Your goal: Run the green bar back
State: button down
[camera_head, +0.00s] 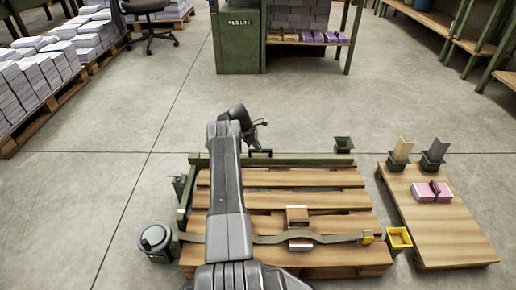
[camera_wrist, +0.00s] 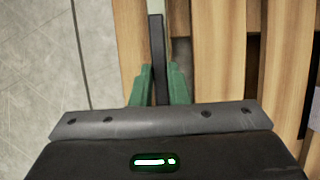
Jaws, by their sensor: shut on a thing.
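The green bar (camera_head: 312,161) lies across the far edge of the wooden pallet (camera_head: 340,199) in the head view. A dark upright handle (camera_head: 261,153) stands at the bar. My gripper (camera_head: 257,136) is at the far end of my arm, by this handle. In the wrist view my gripper's green fingers (camera_wrist: 160,88) are shut on a narrow dark piece (camera_wrist: 158,45), which seems to be the handle. The join between handle and bar is hidden there. My arm hides part of the pallet and the bar's left part.
A strap (camera_head: 335,238) crosses the pallet's near part, over a small block stack (camera_head: 298,216). A yellow-rimmed bin (camera_head: 399,238) and a low wooden board (camera_head: 440,225) with holders stand right. A round-topped canister (camera_head: 155,240) stands left.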

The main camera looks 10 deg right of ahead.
jog(key=c, duration=1.4)
grip_release()
jog(key=p+v, duration=0.4)
jog(key=v, duration=0.9)
jog(key=shift+r+p, duration=0.3)
jog(key=shift+r, duration=0.05)
jog(key=shift+a+r, duration=0.1)
